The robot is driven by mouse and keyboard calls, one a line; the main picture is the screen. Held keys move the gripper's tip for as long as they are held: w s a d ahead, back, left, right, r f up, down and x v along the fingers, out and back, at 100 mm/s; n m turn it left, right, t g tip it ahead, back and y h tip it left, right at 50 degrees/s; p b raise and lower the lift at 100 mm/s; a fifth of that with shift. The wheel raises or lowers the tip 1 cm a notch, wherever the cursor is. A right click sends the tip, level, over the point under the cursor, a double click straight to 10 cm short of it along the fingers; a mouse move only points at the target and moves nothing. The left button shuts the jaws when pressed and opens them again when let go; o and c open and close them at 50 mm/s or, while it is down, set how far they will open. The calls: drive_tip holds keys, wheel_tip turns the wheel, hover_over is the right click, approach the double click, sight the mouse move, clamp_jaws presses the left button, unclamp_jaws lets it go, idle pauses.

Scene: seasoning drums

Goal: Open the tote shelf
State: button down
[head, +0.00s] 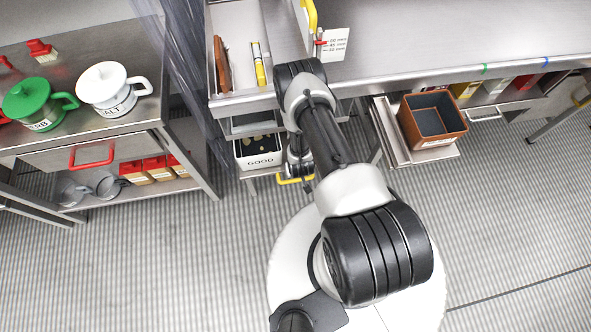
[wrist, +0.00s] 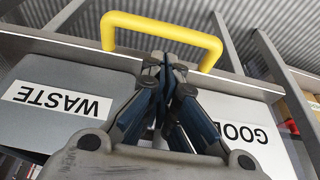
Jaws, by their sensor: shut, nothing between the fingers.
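The tote shelf shows in the wrist view as a grey metal edge (wrist: 60,40) with a yellow loop handle (wrist: 160,28). The handle also shows in the head view (head: 290,181), low under the counter. My gripper (wrist: 168,62) is shut and empty. Its fingertips appear within the outline of the handle's loop, near the shelf edge; I cannot tell whether they touch it. A tote labelled WASTE (wrist: 70,75) and one labelled GOOD (wrist: 250,108) sit on the shelf. The GOOD tote (head: 258,160) also shows in the head view. My arm partly hides the shelf there.
A brown bin (head: 444,141) stands on a pulled-out shelf (head: 388,132) to the right. A steel counter (head: 440,40) is above. At left, a table holds a green jar (head: 38,103) and a white jar (head: 108,88). The striped floor (head: 150,270) in front is clear.

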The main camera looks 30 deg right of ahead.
drive_tip(key=b+x, duration=0.1)
drive_tip(key=x, duration=0.3)
drive_tip(key=shift+r, duration=0.1)
